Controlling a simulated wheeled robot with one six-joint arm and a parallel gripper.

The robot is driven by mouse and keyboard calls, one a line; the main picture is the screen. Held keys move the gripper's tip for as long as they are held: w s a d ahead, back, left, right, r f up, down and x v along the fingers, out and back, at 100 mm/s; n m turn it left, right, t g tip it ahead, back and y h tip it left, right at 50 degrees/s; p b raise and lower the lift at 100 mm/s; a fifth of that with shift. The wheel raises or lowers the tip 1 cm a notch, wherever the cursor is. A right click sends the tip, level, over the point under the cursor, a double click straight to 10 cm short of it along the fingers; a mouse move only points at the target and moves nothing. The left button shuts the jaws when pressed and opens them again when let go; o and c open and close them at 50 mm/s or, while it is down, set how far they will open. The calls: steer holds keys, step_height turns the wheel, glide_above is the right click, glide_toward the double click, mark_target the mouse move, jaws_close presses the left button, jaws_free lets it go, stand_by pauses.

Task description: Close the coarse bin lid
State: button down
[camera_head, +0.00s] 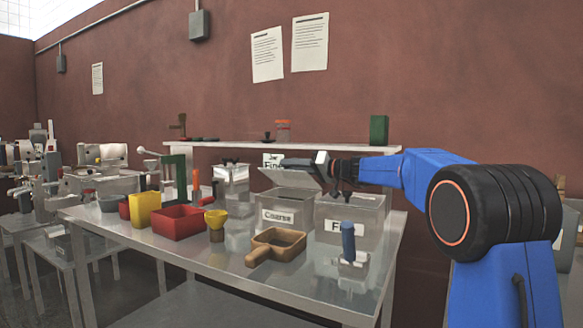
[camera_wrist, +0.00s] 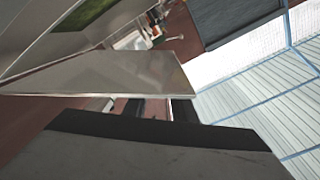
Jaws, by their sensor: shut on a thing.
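The coarse bin (camera_head: 287,214) is a clear box with a "Coarse" label, standing on the metal table. Its lid (camera_head: 288,177) is raised and tilted over the bin's top. My gripper (camera_head: 318,162) reaches in from the right, at the lid's upper side, and is shut on the lid; the exact grip point is hard to make out. In the wrist view, a pale flat panel (camera_wrist: 120,72), which looks like the lid, lies right in front of my fingertips (camera_wrist: 150,108).
The fine bin (camera_head: 348,222) stands close on the right, under my arm. In front are a wooden scoop (camera_head: 276,245) and a blue-handled tool (camera_head: 348,242). Red box (camera_head: 179,222), yellow box (camera_head: 145,210) and yellow funnel (camera_head: 215,219) stand left. A shelf (camera_head: 235,146) runs behind.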

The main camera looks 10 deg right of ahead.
steer(key=c, duration=1.5)
jaws_free()
steer(key=o, duration=0.7)
step_height(320, 180, up, 9)
steer(key=shift+f, duration=0.1)
steer(key=shift+s+a+r, duration=0.15)
steer(key=shift+s+r, duration=0.1)
steer(key=shift+r, duration=0.35)
steer(key=c, duration=0.7)
steer(key=shift+w+r, duration=0.1)
steer(key=shift+w, duration=0.05)
steer(key=shift+c, duration=0.7)
